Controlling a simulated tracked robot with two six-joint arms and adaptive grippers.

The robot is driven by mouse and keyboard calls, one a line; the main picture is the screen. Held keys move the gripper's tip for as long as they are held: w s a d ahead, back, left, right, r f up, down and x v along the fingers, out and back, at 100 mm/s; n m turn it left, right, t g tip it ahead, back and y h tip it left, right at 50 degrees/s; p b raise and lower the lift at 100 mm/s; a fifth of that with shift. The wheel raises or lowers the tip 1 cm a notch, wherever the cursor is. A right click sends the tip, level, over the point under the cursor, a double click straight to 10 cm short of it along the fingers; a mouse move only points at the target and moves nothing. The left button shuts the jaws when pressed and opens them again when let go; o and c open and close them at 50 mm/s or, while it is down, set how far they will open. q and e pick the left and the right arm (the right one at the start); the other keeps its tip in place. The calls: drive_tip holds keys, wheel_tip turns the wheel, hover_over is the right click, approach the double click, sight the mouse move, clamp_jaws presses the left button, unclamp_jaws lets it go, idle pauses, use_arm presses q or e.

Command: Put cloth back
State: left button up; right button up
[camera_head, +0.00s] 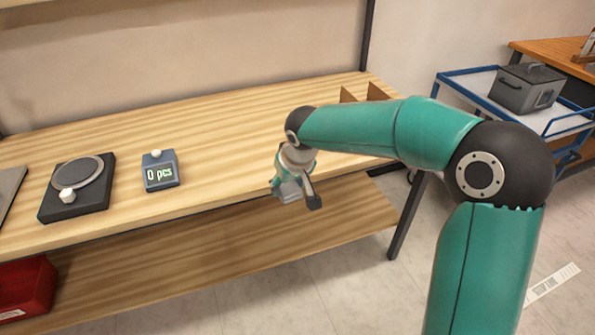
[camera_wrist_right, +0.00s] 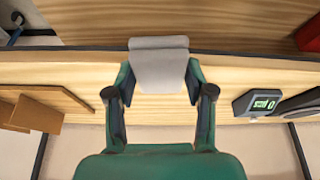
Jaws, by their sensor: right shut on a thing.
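A grey cloth (camera_wrist_right: 158,68) sits between the fingertips of my right gripper (camera_wrist_right: 159,82) in the right wrist view. It looks folded and flat. In the head view my right gripper (camera_head: 297,194) is shut on the cloth (camera_head: 288,192), just at the front edge of the wooden workbench (camera_head: 225,130). The gripper hides part of the cloth there. I cannot tell from these views whether the cloth touches the bench edge. My left gripper is not in view.
A counter reading "0 pcs" (camera_head: 160,172) and a black scale-like device (camera_head: 78,186) stand on the bench's left. Brown dividers (camera_head: 377,92) stand at its back right. A red bin (camera_head: 27,288) is on the lower shelf. The bench middle is clear. A cart (camera_head: 483,82) stands right.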

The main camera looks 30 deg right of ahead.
drive_tip(key=s+a+f+n, duration=0.1)
drive_tip(key=s+a+f, duration=0.1)
drive_tip(key=a+f, duration=0.5)
drive_tip(key=a, duration=0.3)
drive_tip(key=shift+s+a+f+n+y, duration=0.15)
drive_tip(key=shift+s+a+n+y, duration=0.1)
drive_tip(key=shift+n+y, duration=0.15)
drive_tip(key=shift+w, duration=0.15)
